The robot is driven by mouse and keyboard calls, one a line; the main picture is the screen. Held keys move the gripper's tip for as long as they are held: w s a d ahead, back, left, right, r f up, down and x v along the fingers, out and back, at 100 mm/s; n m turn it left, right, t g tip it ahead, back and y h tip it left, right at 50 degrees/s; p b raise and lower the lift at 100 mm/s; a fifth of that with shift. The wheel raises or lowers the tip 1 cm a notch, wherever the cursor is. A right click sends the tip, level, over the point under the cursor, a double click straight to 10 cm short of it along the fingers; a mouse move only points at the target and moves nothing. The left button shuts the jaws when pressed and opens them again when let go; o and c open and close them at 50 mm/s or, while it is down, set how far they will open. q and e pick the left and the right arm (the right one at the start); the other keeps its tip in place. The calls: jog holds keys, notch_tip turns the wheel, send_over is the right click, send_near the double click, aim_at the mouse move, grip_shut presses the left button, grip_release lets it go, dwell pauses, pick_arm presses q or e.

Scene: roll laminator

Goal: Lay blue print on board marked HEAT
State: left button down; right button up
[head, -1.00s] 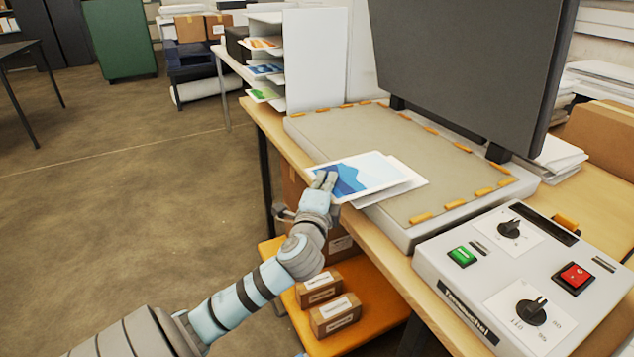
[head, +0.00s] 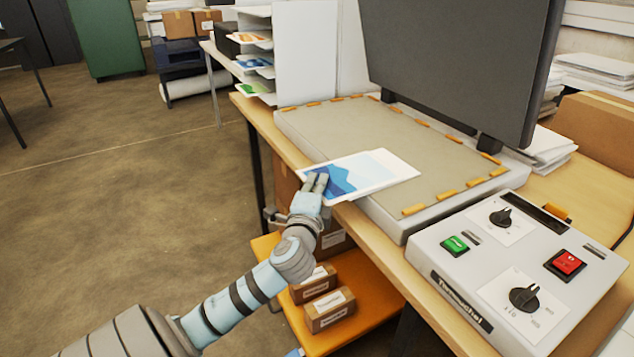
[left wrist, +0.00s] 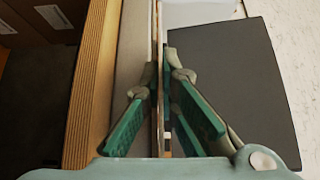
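The blue print (head: 345,180), white with blue shapes, is over the near left part of the grey press bed (head: 350,130). My left gripper (head: 316,183) is shut on its left edge. In the left wrist view the thin sheet (left wrist: 159,100) stands edge-on between the green finger pads. A plain white sheet or board (head: 400,168) shows at the print's right end, mostly covered by it. I cannot tell whether print and board touch, and no HEAT mark is readable. My right gripper is not in view.
A dark raised platen (head: 455,65) stands over the bed's back. Orange tabs line the bed. A control box (head: 510,270) with green and red buttons and dials stands at right. A rack (head: 258,60) holds other prints behind. Small boxes (head: 328,308) lie on an orange shelf below.

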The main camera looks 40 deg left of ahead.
pick_arm(q)
jog(key=c, duration=1.7)
grip_release()
jog(key=v, duration=1.2)
